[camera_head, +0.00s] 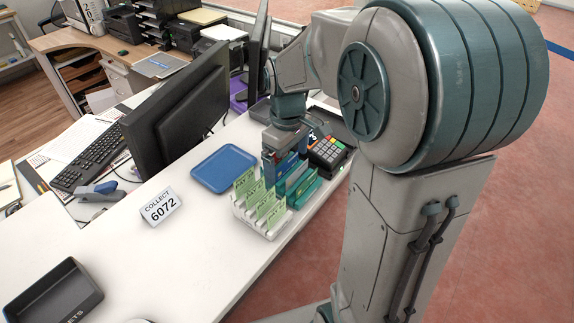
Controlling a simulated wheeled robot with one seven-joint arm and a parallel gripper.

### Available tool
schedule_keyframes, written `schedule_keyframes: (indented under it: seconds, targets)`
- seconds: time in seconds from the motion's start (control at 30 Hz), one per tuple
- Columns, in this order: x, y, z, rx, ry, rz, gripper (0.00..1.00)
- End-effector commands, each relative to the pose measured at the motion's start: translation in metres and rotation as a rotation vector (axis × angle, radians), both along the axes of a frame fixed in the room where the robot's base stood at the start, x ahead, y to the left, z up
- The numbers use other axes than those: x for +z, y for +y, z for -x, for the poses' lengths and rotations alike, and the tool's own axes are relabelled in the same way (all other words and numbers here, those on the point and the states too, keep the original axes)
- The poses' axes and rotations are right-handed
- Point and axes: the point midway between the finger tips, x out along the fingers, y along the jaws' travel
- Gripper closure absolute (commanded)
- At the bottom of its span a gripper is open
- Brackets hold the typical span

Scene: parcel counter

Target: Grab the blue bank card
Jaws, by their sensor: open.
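A white slotted rack (243,218) stands on the counter and holds several upright cards. A blue card (288,166) shows at the rack's far end, partly covered by my gripper. My gripper (277,163) points down at this far end, right at the blue card. It is open. Whether the card is between the fingers or only beside them cannot be told, as the fingertips are small and overlap the cards.
A payment terminal (327,152) stands close on the right. A blue tray (223,168), a "COLLECT 6072" sign (161,207) and a monitor (176,115) are left. The front counter is mostly clear.

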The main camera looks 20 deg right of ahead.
Motion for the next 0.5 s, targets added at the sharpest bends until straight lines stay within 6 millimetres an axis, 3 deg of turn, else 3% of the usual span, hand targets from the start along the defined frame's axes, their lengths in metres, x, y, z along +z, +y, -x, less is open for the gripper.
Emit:
schedule_keyframes:
  seconds: [0.1, 0.33, 0.37, 0.5]
  targets:
    - [-0.0101, 0.0000, 0.0004, 0.000, 0.001, 0.000, 0.00]
    - [-0.0119, 0.0000, 0.0002, 0.000, -0.001, -0.001, 0.00]
    - [-0.0118, 0.0000, 0.0002, 0.000, -0.001, -0.001, 0.06]
    - [-0.0117, -0.0001, 0.0002, 0.000, -0.001, -0.001, 0.44]
